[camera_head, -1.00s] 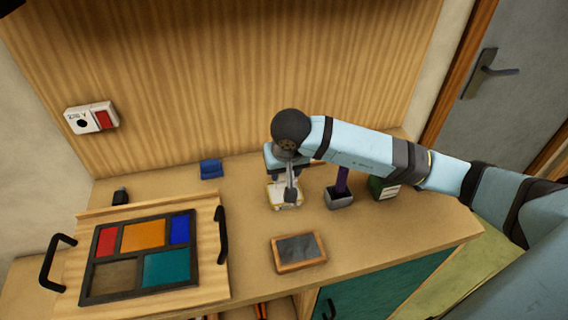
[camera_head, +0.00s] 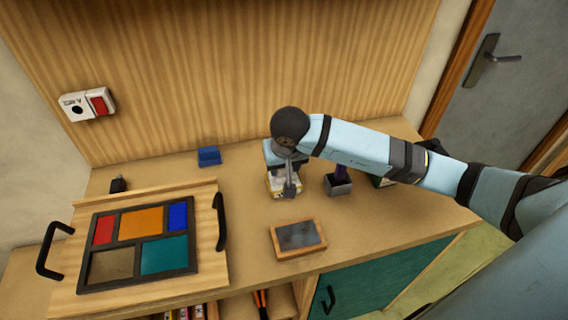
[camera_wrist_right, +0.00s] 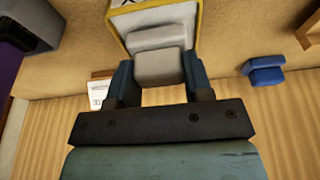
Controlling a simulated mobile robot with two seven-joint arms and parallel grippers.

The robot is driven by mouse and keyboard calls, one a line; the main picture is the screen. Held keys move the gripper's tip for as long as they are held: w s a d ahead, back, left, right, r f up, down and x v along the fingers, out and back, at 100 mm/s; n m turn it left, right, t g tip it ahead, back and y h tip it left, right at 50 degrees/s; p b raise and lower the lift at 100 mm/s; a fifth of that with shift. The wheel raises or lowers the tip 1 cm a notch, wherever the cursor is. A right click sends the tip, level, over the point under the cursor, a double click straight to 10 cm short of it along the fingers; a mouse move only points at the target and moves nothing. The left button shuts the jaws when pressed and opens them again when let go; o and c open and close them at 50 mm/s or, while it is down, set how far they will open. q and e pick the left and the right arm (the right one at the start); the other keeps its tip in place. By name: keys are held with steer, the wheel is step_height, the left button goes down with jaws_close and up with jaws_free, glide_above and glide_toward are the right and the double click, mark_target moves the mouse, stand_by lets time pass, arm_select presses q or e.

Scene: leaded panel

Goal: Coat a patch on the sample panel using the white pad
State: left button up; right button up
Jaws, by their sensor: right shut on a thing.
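My right gripper (camera_head: 281,164) is over the middle of the worktop, pointing down. In the right wrist view its fingers (camera_wrist_right: 160,82) are closed on the pale grey-white pad (camera_wrist_right: 159,58). The pad is at a white, yellow-edged container (camera_wrist_right: 197,16), which also shows below the gripper in the head view (camera_head: 274,188). I cannot tell whether the pad touches it. A small wood-framed panel with a dark grey face (camera_head: 298,237), likely the sample panel, lies nearer the front edge, apart from the gripper. My left gripper is out of view.
A leaded panel of coloured panes (camera_head: 140,240) lies on a wooden board with black handles at the left. A blue block (camera_head: 209,156) stands at the back. A dark grey holder with a purple item (camera_head: 338,186) is close right of the gripper.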

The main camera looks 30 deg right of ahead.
steer(key=shift+f+b, duration=0.45)
stand_by(0.7)
steer(key=shift+f+b, duration=0.1)
steer(key=shift+b, duration=0.2)
stand_by(1.2)
steer(key=shift+r+p, duration=1.45)
steer(key=shift+r, duration=2.1)
